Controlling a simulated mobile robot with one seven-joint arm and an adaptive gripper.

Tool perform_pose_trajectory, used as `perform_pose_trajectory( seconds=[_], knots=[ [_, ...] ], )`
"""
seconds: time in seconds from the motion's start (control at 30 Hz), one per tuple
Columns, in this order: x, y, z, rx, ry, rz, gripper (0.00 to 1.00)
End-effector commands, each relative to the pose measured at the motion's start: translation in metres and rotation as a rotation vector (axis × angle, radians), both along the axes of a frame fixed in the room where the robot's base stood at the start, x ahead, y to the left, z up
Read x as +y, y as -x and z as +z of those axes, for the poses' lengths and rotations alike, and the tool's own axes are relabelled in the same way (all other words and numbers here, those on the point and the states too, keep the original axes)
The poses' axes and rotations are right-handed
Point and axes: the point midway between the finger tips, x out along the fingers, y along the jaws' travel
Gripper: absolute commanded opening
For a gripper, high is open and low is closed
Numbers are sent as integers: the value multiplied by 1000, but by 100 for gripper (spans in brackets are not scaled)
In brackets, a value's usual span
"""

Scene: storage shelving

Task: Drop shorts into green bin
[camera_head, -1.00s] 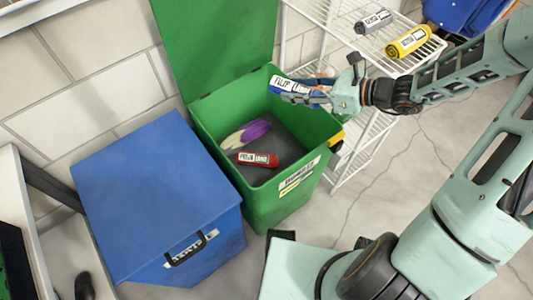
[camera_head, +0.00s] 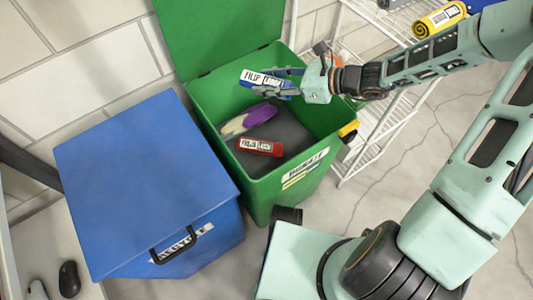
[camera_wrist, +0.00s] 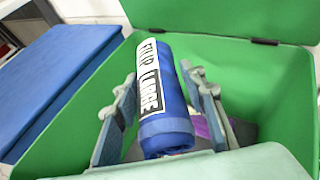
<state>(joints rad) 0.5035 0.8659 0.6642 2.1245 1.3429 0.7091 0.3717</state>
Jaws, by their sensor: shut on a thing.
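My gripper (camera_head: 272,86) is shut on a blue roll (camera_head: 264,80) with a white printed label, likely the rolled shorts. In the wrist view the blue roll (camera_wrist: 165,95) lies between the two fingers and points away from me. The green bin (camera_head: 272,203) stands open with its lid up at the back. The gripper and roll are above the bin's opening, toward its back. Inside the bin lie a red labelled roll (camera_head: 260,147) and a purple and white item (camera_head: 250,119).
A closed blue bin (camera_head: 140,180) with a black handle stands left of the green bin. A white wire rack (camera_head: 385,125) stands to the right, with a yellow roll (camera_head: 438,20) on top. A tiled wall is behind. Cracked floor lies at the right.

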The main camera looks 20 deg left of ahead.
Motion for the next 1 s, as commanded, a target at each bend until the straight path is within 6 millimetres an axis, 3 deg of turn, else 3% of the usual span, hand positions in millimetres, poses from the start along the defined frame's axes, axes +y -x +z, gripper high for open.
perform_pose_trajectory(
  seconds=[0.33,0.37,0.53,0.83,1.0],
  knots=[
    [0,0,-7,0,-1,0,10],
    [0,0,-7,0,-1,0,39],
    [0,0,-7,0,-1,0,58],
    [-1,0,-7,0,1,-1,59],
    [-17,0,0,-3,1,-2,59]
  ],
)
